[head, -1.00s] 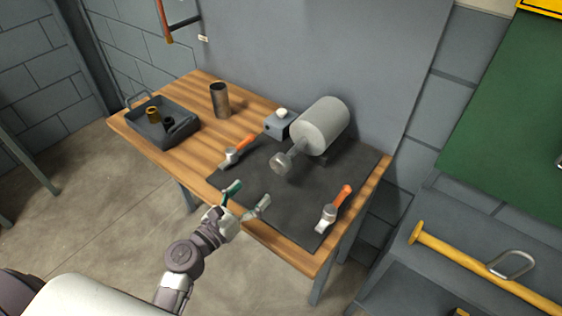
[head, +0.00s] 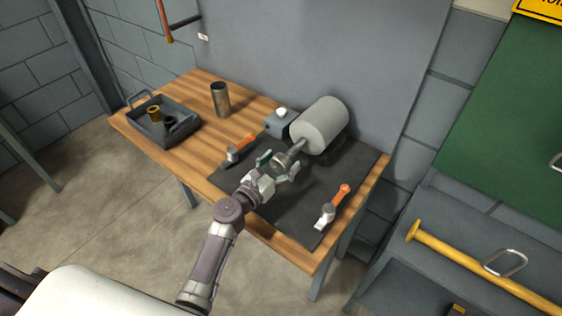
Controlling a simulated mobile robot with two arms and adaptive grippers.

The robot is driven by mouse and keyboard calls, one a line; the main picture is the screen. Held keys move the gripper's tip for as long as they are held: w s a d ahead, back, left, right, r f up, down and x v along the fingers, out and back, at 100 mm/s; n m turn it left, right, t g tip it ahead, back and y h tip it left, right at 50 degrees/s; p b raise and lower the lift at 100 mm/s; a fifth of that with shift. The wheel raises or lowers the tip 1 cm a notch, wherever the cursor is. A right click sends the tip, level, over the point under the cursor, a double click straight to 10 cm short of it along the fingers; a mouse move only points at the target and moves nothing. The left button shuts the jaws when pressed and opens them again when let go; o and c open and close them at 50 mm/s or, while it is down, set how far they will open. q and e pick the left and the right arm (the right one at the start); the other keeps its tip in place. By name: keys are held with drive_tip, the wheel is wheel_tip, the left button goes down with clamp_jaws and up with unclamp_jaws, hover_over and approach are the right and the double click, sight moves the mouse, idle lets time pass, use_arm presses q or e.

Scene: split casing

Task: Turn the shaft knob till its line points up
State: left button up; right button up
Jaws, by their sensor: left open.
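The shaft knob (head: 282,161) is a grey round piece on the end of a short shaft (head: 299,147) that comes out of a large light grey cylindrical casing (head: 321,124). My left gripper (head: 279,165) is open at the knob, with one finger on its left side and the other on its right. I cannot tell whether the fingers touch it. The gripper partly hides the knob, and its line cannot be made out. My right gripper is not in view.
Two orange-handled tools lie on the dark mat (head: 290,207), one at the left (head: 240,148) and one at the right (head: 332,206). A grey box with a white button (head: 279,123), a metal cup (head: 220,99) and a tray (head: 139,106) stand on the wooden table (head: 190,160).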

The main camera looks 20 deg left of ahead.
use_arm(q)
drive_tip(key=c, duration=1.2)
drive_tip(key=shift+o, duration=0.2)
